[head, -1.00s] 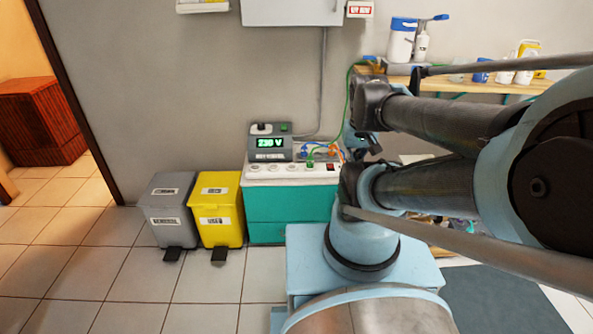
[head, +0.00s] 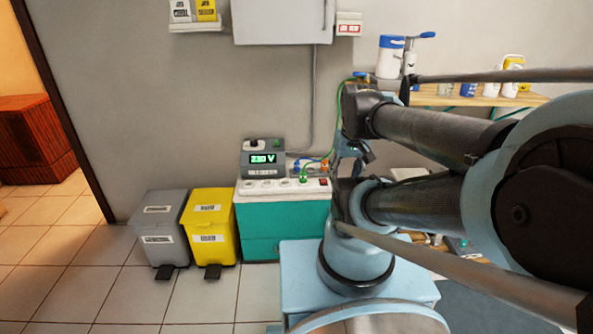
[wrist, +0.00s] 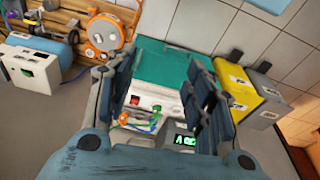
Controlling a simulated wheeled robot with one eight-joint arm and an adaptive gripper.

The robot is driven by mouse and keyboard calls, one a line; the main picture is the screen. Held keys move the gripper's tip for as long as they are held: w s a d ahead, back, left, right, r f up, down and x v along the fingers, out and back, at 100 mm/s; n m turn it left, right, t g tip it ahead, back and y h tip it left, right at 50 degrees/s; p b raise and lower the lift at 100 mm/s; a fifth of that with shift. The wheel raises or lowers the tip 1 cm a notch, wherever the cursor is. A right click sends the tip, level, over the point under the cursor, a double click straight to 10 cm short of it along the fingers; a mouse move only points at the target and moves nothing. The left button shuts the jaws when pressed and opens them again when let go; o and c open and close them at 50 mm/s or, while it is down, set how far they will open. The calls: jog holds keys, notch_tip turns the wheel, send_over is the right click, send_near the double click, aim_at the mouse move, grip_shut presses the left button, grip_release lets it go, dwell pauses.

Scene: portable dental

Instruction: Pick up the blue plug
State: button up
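The blue plug (head: 296,167) is small in the head view. It lies among cables on the teal cabinet, behind the white power strip (head: 262,187) and left of an orange plug (head: 325,164). A green plug (head: 304,179) sits at the strip. My gripper (wrist: 162,72) is open in the wrist view, its two dark fingers apart with nothing held between them. The strip and the coloured plugs show beyond and between the fingers. I cannot clearly pick out the blue plug in the wrist view. In the head view my arm hides part of the area right of the plugs.
A grey meter reading 230 V (head: 263,157) stands on the teal cabinet (head: 285,229), left of the plugs. Yellow (head: 208,226) and grey (head: 160,230) bins stand left of it. A wooden shelf (head: 480,97) with bottles is at right. Floor in front of the bins is clear.

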jog(key=w+a+r+n+y, duration=0.15)
jog(key=w+r+n, duration=0.35)
jog(key=w, duration=0.7)
jog(key=n+g+y, duration=0.2)
jog(key=n+y, duration=0.1)
jog(key=n, duration=0.9)
send_over(297, 162)
jog(key=d, duration=0.6)
notch_tip(297, 162, down, 14)
jog(key=x, duration=1.1)
jog(key=shift+d+f, duration=0.1)
jog(key=shift+f, duration=0.3)
jog(key=shift+x, duration=2.65)
jog(key=shift+w+d+f, duration=0.1)
jog(key=shift+d, duration=0.05)
jog(key=c, duration=1.1)
